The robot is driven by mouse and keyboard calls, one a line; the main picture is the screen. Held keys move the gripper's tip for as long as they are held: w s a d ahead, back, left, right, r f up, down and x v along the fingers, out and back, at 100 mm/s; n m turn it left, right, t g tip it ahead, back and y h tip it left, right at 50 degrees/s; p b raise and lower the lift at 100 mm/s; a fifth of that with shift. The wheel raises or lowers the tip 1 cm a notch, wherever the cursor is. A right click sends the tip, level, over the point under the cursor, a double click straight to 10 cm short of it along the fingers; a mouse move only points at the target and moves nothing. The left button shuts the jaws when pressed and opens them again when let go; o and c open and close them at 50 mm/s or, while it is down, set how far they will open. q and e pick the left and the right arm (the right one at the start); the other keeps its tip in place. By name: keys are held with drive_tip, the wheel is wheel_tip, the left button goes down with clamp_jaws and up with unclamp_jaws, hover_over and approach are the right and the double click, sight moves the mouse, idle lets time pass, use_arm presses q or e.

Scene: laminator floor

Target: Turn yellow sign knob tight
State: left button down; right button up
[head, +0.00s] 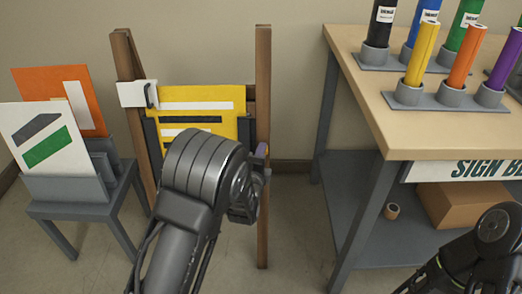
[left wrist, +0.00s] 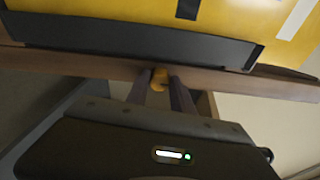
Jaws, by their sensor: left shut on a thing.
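The yellow sign (head: 230,101) with black and white bars stands on a wooden easel (head: 263,60). Its face is partly hidden behind my left arm in the head view. In the left wrist view the sign (left wrist: 240,22) sits in a dark holder above a wooden bar. A small yellow-orange knob (left wrist: 159,76) shows at that bar. My left gripper (left wrist: 160,88) has its two fingers on either side of the knob, shut on it. In the head view the left gripper (head: 262,160) is at the easel's right leg, mostly hidden. My right gripper is out of view.
A bench (head: 400,135) with colored tubes in grey holders stands at the right; a cardboard box (head: 465,205) is on its lower shelf. A grey stand (head: 68,188) with orange and white signs is at the left. Floor between easel and bench is clear.

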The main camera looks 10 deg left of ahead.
use_arm(q)
drive_tip(key=shift+m, duration=0.5)
drive_tip(key=c, duration=1.4)
unclamp_jaws()
drive_tip(key=s, duration=0.2)
drive_tip(key=s+r+p, duration=0.1)
drive_tip(key=s, duration=0.2)
drive_tip(key=s+p, duration=0.1)
drive_tip(key=s, duration=0.1)
drive_tip(key=shift+s+d+r, duration=0.15)
drive_tip(key=shift+s+d, duration=0.2)
